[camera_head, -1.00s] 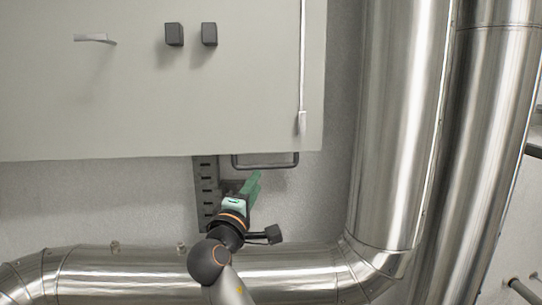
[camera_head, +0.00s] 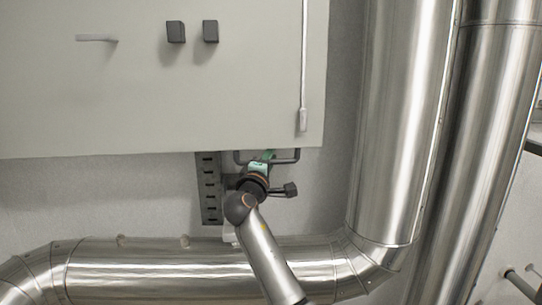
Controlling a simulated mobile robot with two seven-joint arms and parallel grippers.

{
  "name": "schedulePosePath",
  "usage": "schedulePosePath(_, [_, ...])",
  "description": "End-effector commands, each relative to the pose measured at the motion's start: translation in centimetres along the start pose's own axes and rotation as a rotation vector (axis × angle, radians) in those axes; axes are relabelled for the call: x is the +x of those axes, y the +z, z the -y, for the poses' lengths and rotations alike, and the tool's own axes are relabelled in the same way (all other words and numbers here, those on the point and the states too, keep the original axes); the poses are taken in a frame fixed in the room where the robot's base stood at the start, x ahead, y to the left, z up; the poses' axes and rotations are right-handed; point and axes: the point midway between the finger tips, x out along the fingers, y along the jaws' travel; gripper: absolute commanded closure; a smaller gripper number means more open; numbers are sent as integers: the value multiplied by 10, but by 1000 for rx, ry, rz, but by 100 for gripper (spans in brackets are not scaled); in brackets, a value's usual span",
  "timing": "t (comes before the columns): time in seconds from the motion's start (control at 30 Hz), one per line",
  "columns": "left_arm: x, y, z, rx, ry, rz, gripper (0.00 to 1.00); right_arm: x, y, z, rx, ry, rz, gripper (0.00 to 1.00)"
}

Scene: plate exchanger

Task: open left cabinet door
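The light grey cabinet (camera_head: 150,100) fills the upper left of the view, cut off by the top and left edges. Its front carries a pale lever-like handle (camera_head: 97,38) at the left and two dark block-shaped knobs, the left one (camera_head: 175,31) and the right one (camera_head: 210,31). My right gripper (camera_head: 266,155) has green fingers and sits at the cabinet's bottom edge, away from the knobs and well below them. Its fingers overlap a dark bar in view; contact and finger opening cannot be told. My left gripper is out of view.
The dark bent bar (camera_head: 286,161) hangs below the cabinet, beside a slotted metal rail (camera_head: 209,190). A thin white rod (camera_head: 304,65) runs down the cabinet's right side. Large shiny pipes stand at the right (camera_head: 400,120) and run along the bottom (camera_head: 150,268).

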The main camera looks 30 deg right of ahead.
Motion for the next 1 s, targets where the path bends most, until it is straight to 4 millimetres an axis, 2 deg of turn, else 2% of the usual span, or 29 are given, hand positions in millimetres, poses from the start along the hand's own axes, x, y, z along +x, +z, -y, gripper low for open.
schedulePosePath(0.1, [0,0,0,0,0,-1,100,0,0,0,0,0,0,71])
schedulePosePath(0.37, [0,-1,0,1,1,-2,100,0,0,0,-1,0,0,100])
schedulePosePath(1.0, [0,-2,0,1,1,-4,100,-1,0,0,-1,-1,0,100])
